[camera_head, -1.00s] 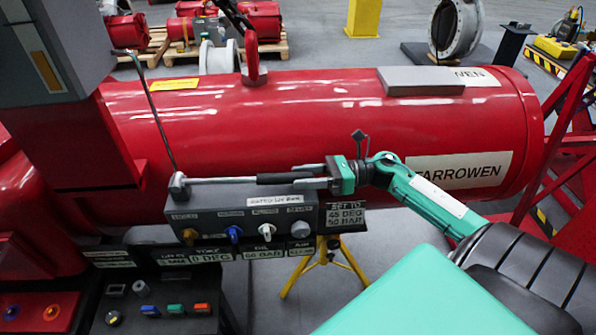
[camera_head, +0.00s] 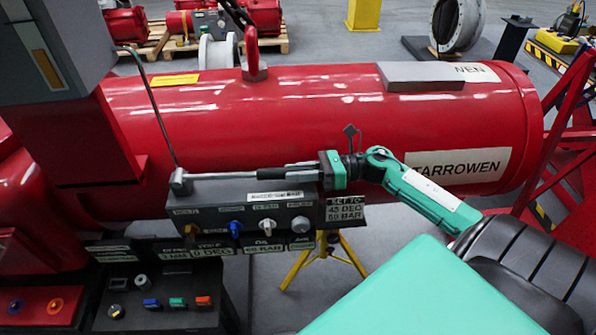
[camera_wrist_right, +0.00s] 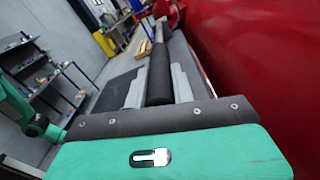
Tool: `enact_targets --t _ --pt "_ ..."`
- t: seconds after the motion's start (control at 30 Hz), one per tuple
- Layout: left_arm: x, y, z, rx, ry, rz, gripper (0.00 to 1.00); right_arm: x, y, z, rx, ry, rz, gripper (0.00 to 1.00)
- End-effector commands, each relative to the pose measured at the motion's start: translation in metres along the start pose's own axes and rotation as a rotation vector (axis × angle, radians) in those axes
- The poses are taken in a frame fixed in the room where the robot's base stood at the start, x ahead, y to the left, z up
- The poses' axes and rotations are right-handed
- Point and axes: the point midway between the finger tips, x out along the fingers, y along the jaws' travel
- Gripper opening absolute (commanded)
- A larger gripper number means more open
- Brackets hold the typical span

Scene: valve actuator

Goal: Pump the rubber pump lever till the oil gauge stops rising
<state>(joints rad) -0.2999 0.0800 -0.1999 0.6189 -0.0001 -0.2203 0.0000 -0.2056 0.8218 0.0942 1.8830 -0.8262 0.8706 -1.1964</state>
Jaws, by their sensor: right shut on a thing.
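The pump lever (camera_head: 220,176) is a metal rod with a black rubber grip (camera_head: 276,172). It runs nearly level above the grey control box (camera_head: 215,217), from a pivot at the box's left end. My right gripper (camera_head: 308,171) is shut on the rubber grip near its right end. In the right wrist view the black grip (camera_wrist_right: 159,75) lies between the two grey fingers of my right gripper (camera_wrist_right: 158,84). No oil gauge dial can be made out in these frames. My left gripper is not in view.
A large red cylinder (camera_head: 330,110) lies just behind the lever and box. Colored knobs, including a blue one (camera_head: 235,228), and small placards are on the box front. A yellow stand (camera_head: 325,257) is below the box. A switch panel (camera_head: 160,305) is at lower left.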

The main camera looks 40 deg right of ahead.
Motion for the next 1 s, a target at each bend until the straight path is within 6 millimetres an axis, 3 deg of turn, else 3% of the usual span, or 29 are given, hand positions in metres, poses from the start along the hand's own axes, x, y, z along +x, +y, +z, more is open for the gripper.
enact_targets --t 0.2,0.7,1.0 --pt "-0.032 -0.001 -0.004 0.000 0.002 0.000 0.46 0.000 0.009 0.036 -0.005 0.104 -0.024 0.00" --pt "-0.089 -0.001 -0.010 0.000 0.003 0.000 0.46 0.015 0.028 0.106 -0.007 0.355 -0.090 0.00" --pt "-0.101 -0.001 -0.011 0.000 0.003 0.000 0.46 0.019 0.032 0.124 -0.002 0.438 -0.119 0.00"
